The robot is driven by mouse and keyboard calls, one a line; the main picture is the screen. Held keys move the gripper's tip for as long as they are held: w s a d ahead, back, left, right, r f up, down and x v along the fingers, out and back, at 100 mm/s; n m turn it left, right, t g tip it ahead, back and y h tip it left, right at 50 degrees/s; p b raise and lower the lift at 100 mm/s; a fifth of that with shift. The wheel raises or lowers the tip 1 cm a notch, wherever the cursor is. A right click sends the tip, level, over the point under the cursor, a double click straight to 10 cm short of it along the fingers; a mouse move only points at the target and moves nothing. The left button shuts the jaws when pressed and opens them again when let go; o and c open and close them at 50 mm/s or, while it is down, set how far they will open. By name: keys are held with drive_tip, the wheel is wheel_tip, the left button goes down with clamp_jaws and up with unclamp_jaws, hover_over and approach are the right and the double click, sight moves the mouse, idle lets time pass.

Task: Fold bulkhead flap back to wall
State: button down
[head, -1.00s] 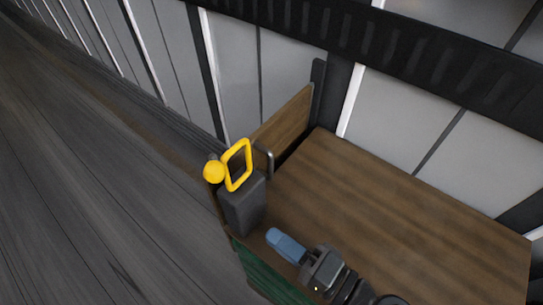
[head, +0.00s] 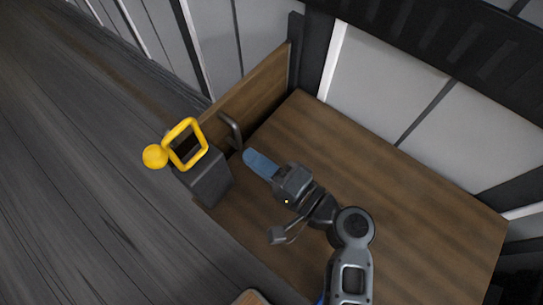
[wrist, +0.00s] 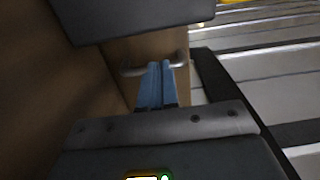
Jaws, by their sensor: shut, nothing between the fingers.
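The bulkhead flap (head: 258,90) is a brown wooden panel standing on edge along the wooden deck's left side, its far end at a dark post by the wall. A grey bar handle (head: 231,130) sits on its near part. My gripper (head: 248,155) has blue fingers, pressed together and empty, just right of and nearer than the handle in the head view. In the wrist view, the blue fingers (wrist: 157,68) point at the handle (wrist: 133,69) and overlap its bar. I cannot tell whether they touch. The flap (wrist: 145,47) shows behind them, partly hidden by a dark grey part.
A dark box post (head: 207,178) with a yellow loop (head: 200,140) and yellow ball (head: 155,156) stands left of the gripper. The wooden deck (head: 420,205) is clear to the right. Grey panelled walls (head: 385,85) rise behind.

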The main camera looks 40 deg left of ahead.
sight(213, 131)
drive_tip(key=a, duration=0.5)
drive_tip(key=s+a+p, duration=0.1)
drive_tip(key=a, duration=0.2)
drive_tip(key=shift+a, duration=0.15)
drive_tip(key=a, duration=0.1)
drive_tip(key=a+b, duration=0.1)
drive_tip(key=b, duration=0.1)
drive_tip(key=shift+s+a+f, duration=0.15)
drive_tip(key=shift+s+a, duration=0.1)
drive_tip(key=shift+a, duration=0.4)
drive_tip(key=shift+r, duration=0.2)
